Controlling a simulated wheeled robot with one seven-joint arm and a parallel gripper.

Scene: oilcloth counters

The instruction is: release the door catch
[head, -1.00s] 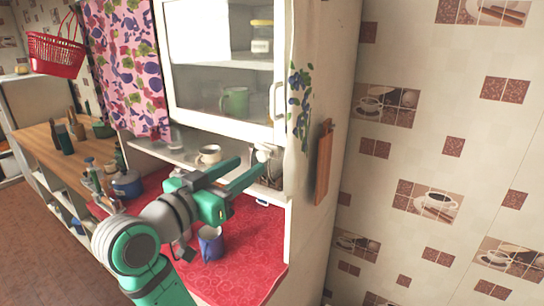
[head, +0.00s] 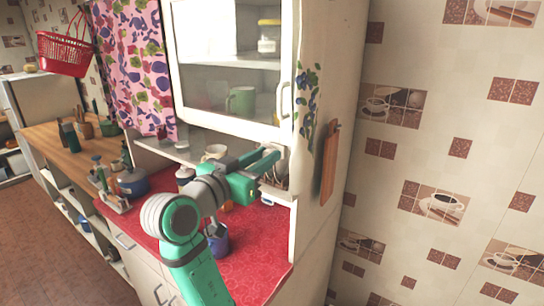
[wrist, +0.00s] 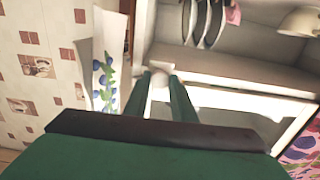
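The wall cabinet has a white-framed glass door (head: 232,124), which looks closed. A pale round knob (wrist: 159,83), seemingly the door catch, shows in the wrist view near the door's lower corner. My gripper (head: 272,156) reaches up to it from below and in front. In the wrist view the two green fingers (wrist: 159,92) stand on either side of the knob, which fills the gap between their tips. In the head view the fingers mostly hide the knob. A white bar handle (head: 282,103) stands on the door's right edge above my gripper.
A blue mug (head: 218,240) stands on the red oilcloth (head: 258,245) below my arm. Plates (wrist: 203,22) stand in the open shelf behind the gripper. A cutting board (head: 330,163) hangs on the cabinet's right side. A floral curtain (head: 130,65) hangs at left.

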